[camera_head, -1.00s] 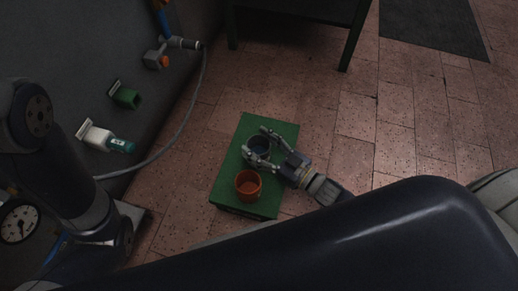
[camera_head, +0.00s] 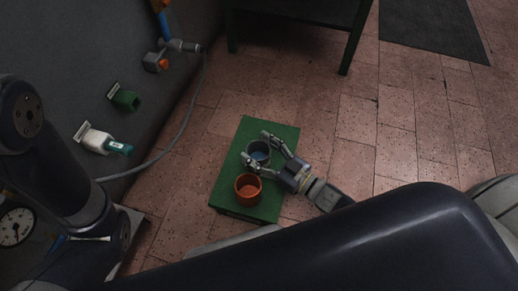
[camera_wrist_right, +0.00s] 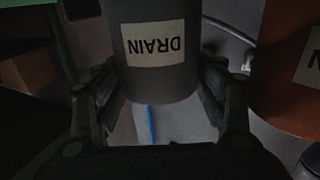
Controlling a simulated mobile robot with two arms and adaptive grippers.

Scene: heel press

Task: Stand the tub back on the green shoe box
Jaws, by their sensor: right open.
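The grey-blue tub (camera_head: 259,153) stands upright on the green shoe box (camera_head: 231,185), toward its far end. Its label reads DRAIN, upside down, in the right wrist view (camera_wrist_right: 152,75). An orange-brown tub (camera_head: 248,190) stands on the same box, nearer to me. My right gripper (camera_head: 256,146) is open, with one finger on each side of the grey-blue tub. In the right wrist view its fingers (camera_wrist_right: 163,103) flank the tub, with a small gap visible on the right; contact on the left is hard to tell. My left gripper is out of view.
A dark green table (camera_head: 300,12) stands beyond the box. Brick floor (camera_head: 410,135) right of the box is clear.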

